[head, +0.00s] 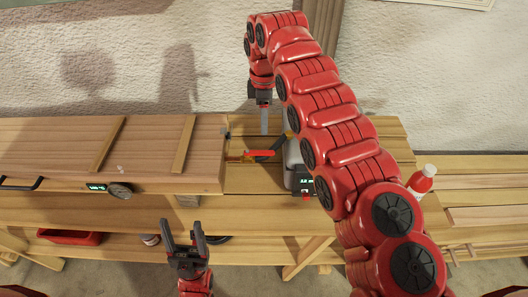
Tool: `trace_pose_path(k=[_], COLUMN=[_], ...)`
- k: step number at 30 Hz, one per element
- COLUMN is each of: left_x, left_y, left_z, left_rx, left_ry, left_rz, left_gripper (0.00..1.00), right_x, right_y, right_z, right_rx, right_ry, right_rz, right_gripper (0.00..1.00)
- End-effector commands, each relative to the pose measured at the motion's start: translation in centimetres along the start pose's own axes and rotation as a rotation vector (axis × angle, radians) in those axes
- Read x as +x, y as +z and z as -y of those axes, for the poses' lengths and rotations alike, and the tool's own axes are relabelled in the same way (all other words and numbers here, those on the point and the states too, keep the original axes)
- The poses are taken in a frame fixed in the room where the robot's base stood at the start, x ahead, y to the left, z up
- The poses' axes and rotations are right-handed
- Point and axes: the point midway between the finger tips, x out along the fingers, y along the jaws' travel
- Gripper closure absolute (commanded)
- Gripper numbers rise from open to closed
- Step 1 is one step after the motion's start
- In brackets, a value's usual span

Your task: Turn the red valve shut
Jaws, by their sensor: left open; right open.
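The red valve handle (259,153) is a small red lever at the right end of the long wooden box (60,150). It lies about level in the picture, by a brass-coloured fitting, with a dark hose running right to a grey unit (292,166). My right gripper (264,130) hangs fingers down above and behind the valve in the picture, apart from it. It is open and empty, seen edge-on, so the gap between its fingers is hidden. My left gripper (183,232) is open and empty, fingers up, in front of the bench and away from the valve.
The box front carries a round gauge (120,190), a green display and a black handle. A red-capped white bottle (420,182) stands at the right, beside my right arm. A red tray (68,237) sits below the bench top. My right arm hides part of the bench.

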Motion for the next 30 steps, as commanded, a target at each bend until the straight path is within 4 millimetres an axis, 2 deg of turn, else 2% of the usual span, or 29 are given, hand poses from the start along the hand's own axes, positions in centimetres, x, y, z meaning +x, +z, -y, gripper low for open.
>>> trace_pose_path(k=[12, 16, 21, 29, 30], left_x=[3.0, 3.5, 3.7, 3.6, 3.6], left_y=[-0.5, -0.6, -0.6, -0.6, -0.6], left_z=[0.1, 0.2, 0.2, 0.2, 0.2], left_rx=[0.0, 0.0, 0.0, 0.0, 0.0], left_ry=[0.0, 0.0, 0.0, 0.0, 0.0], left_rz=[-0.001, -0.001, -0.001, 0.0, -0.001], left_gripper=[0.35, 0.35, 0.35, 0.35, 0.35], right_x=[8.0, 9.9, 11.1, 11.2, 11.2], right_y=[-0.1, -0.1, -0.1, -0.1, -0.1], right_z=[0.1, 0.1, 0.0, -0.1, -0.1], right_rx=[-0.001, 0.0, 0.0, 0.0, 0.0], right_ry=[-0.005, -0.004, 0.001, 0.002, 0.002], right_rz=[-0.002, -0.001, -0.001, -0.001, -0.001], right_gripper=[0.47, 0.47, 0.47, 0.47, 0.53])
